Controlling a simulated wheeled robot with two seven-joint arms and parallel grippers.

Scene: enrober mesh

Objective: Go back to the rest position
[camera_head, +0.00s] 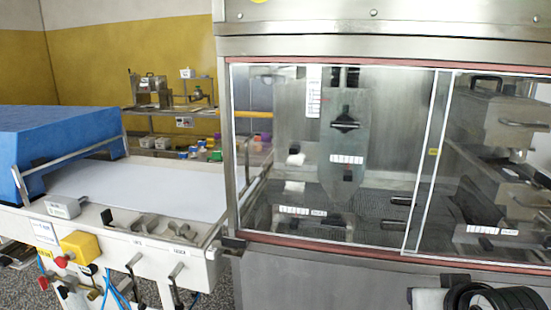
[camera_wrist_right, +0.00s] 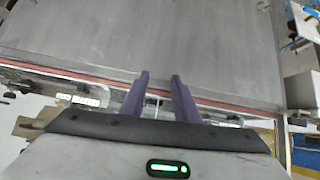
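My right gripper (camera_wrist_right: 160,95) shows in the right wrist view. Its two purple fingers stand apart with nothing between them, in front of a grey steel surface (camera_wrist_right: 190,35) with a reddish strip along its edge. I cannot tell whether the fingers touch it. The enrober machine (camera_head: 340,45) fills the right of the head view, with a clear front window (camera_head: 385,150) framed in white and red. A hopper-shaped steel part (camera_head: 349,135) hangs behind the window above a mesh belt (camera_head: 370,208).
A white conveyor bed (camera_head: 140,188) with a blue cover (camera_head: 60,138) stands at the left. A yellow control box (camera_head: 80,246) and levers stick out from its front. A shelf with small boxes stands behind.

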